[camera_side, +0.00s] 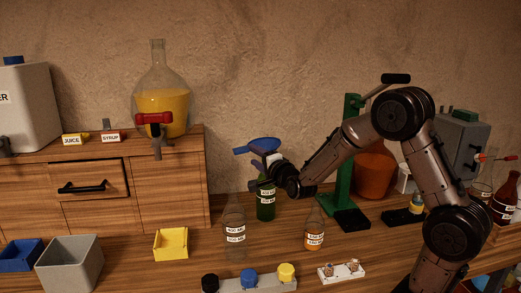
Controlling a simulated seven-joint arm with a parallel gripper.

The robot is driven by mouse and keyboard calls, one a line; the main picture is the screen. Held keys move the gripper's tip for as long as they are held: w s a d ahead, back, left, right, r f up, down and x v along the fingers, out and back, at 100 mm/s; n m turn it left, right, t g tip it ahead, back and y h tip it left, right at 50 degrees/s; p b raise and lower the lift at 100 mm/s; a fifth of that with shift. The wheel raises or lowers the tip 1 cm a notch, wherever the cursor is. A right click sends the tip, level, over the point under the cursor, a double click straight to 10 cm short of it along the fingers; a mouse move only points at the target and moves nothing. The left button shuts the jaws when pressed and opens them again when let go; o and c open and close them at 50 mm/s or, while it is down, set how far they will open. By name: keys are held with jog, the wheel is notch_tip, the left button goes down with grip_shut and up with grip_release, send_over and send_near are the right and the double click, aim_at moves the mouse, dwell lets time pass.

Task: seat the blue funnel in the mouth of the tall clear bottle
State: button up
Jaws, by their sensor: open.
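The blue funnel (264,144) is high at the centre, wide end up, just above my gripper's fingers. Its stem is hidden, and I cannot tell whether it lies between the fingers. My gripper (258,172) is open, reaching in from the right, close under the funnel and in front of the neck of a green bottle (265,204). The tall clear bottle (235,228) stands upright on the table, lower left of my gripper, with a white label. Its narrow neck is faint against the wood. The funnel is above and right of its mouth, apart from it.
A small bottle with orange contents (314,236) stands right of the clear bottle. A grey block with coloured caps (250,285) lies in front. A yellow tray (172,244) is at left. A green press (349,190) stands behind my arm. A wooden cabinet (172,195) fills the back left.

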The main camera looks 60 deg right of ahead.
aim_at(248, 151)
jog(key=shift+x, duration=3.05)
grip_shut()
